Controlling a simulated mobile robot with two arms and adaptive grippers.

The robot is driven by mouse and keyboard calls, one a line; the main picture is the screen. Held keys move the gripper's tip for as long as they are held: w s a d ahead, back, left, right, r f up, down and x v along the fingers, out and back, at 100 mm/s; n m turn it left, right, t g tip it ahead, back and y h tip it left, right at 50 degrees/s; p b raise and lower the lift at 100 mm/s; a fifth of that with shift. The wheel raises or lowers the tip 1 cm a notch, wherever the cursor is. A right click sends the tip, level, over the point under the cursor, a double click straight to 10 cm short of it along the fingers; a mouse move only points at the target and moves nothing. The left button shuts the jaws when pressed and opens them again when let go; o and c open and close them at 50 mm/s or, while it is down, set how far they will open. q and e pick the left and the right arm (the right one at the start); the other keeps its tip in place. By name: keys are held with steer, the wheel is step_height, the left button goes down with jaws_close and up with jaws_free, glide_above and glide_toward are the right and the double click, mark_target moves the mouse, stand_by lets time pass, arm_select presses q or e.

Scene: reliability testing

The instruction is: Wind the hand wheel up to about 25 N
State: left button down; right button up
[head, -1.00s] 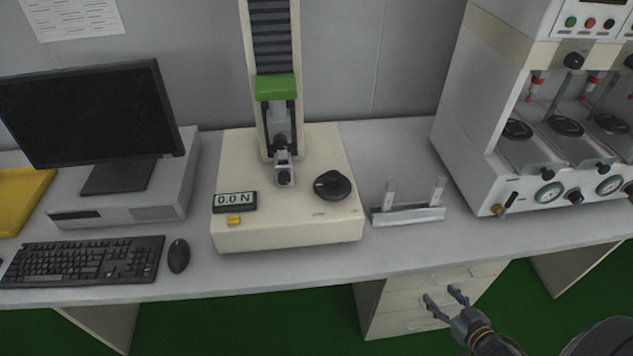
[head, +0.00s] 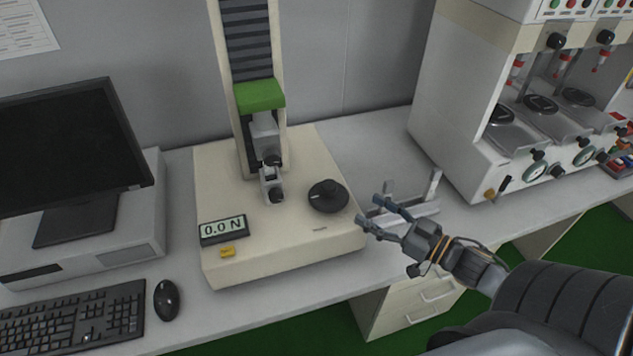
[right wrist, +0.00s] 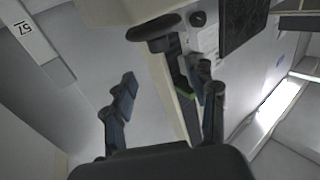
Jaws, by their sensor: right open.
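The black hand wheel (head: 328,196) lies on the right part of the cream tester's base (head: 270,255). The tester's display (head: 223,229) reads 0.0 N, with a small yellow button (head: 227,251) below it. My right gripper (head: 368,210) is open and empty, just right of the wheel and apart from it, near the base's right edge. In the right wrist view the wheel (right wrist: 153,27) shows at the top, beyond the open fingers of my right gripper (right wrist: 170,92). My left gripper is in neither view.
A light metal rack (head: 415,208) with two uprights stands behind my right gripper. A monitor (head: 70,155), keyboard (head: 75,312) and mouse (head: 167,299) are at the left. A large white machine (head: 450,110) stands at the back right.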

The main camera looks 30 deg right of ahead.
mark_target(336, 189)
steer(key=x, duration=0.4)
steer(key=shift+w+r+p, duration=0.15)
steer(key=shift+w+p, duration=0.15)
steer(key=x, duration=0.6)
steer(key=shift+w+p, duration=0.2)
steer(key=shift+p, duration=0.2)
steer(key=shift+w+a, duration=0.3)
steer(key=shift+w, duration=0.3)
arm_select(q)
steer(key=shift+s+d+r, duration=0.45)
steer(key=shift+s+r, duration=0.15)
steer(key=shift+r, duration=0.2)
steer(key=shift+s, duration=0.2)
arm_select(e)
steer(key=shift+c, duration=0.2)
steer(key=c, duration=1.1)
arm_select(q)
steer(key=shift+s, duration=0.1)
arm_select(e)
steer(key=shift+c, duration=0.2)
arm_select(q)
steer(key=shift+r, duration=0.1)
